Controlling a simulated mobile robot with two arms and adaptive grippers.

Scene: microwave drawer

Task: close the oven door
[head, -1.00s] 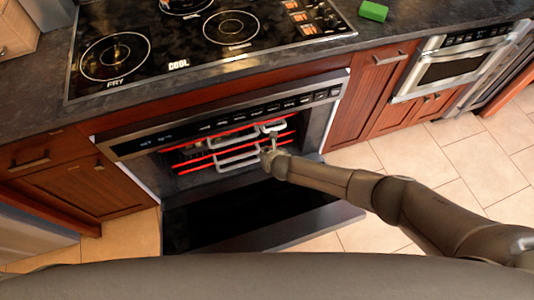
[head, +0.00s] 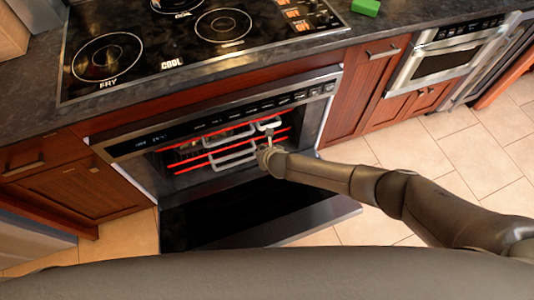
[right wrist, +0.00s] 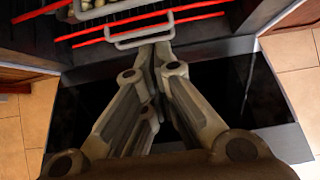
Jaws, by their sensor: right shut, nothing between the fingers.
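The oven (head: 300,112) is built in below the cooktop. Its door (head: 285,215) hangs open and lies folded down in front of the cavity, dark glass facing up. The door also shows in the right wrist view (right wrist: 255,85), below and to both sides of my fingers. My right gripper (head: 268,138) is at the oven opening, above the open door and in front of the racks. In the right wrist view my right gripper's fingers (right wrist: 151,52) are together and empty, near a grey tray handle. I cannot tell whether they touch it. My left gripper is out of view.
Red-glowing bars and racks (head: 215,155) fill the cavity. A grey handle (right wrist: 140,30) sticks out towards my fingers. The cooktop (head: 190,40) and dark counter lie above. Wooden cabinets (head: 360,95) flank the oven. The tiled floor (head: 470,155) at right is clear.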

